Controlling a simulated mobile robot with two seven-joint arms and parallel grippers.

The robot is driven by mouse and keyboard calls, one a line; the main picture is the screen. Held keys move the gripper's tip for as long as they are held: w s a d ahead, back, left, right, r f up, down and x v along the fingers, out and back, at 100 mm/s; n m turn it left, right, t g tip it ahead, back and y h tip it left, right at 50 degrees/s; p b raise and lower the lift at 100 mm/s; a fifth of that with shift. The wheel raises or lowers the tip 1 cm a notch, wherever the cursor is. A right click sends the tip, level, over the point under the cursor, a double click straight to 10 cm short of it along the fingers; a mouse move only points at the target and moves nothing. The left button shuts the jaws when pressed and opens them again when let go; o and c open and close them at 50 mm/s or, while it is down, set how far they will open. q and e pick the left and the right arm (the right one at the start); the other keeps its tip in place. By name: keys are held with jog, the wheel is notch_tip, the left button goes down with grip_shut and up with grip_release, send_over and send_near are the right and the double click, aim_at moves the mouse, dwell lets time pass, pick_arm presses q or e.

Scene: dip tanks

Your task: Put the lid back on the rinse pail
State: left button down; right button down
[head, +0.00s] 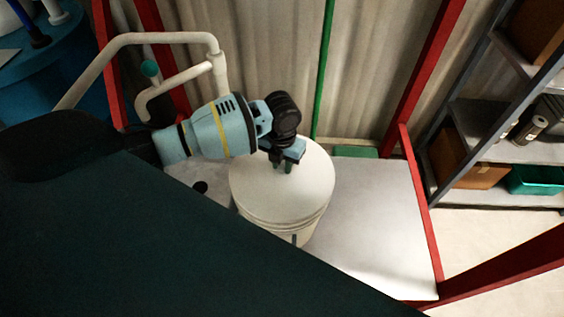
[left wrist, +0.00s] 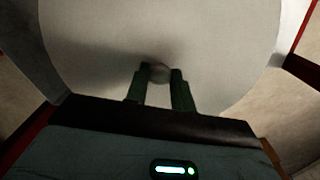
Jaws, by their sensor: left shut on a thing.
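The round off-white lid (head: 300,197) lies over the top of the white rinse pail (head: 293,232), roughly in line with its rim. I cannot tell whether it is fully seated or slightly above the rim. My left gripper (head: 282,168) reaches down to the lid's top. In the left wrist view, the green fingers of my left gripper (left wrist: 160,75) are shut on the small round knob (left wrist: 159,70) in the middle of the pale lid (left wrist: 100,45). The lid hides the inside of the pail. My right gripper is not in view.
The pail stands on a pale bench (head: 375,215) inside a red frame (head: 425,215); the bench is clear to its right. A white pipe (head: 185,78) and a green pole (head: 323,70) stand behind. Shelves (head: 500,110) stand at right, a blue tank (head: 50,65) at upper left.

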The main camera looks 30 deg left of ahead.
aim_at(282, 167)
pick_arm(q)
jog(key=c, duration=1.2)
grip_release()
jog(key=shift+f, duration=0.1)
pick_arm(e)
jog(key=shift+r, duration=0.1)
pick_arm(q)
jog(key=shift+r, duration=0.65)
notch_tip(282, 167, up, 11)
jog(key=shift+p, duration=0.55)
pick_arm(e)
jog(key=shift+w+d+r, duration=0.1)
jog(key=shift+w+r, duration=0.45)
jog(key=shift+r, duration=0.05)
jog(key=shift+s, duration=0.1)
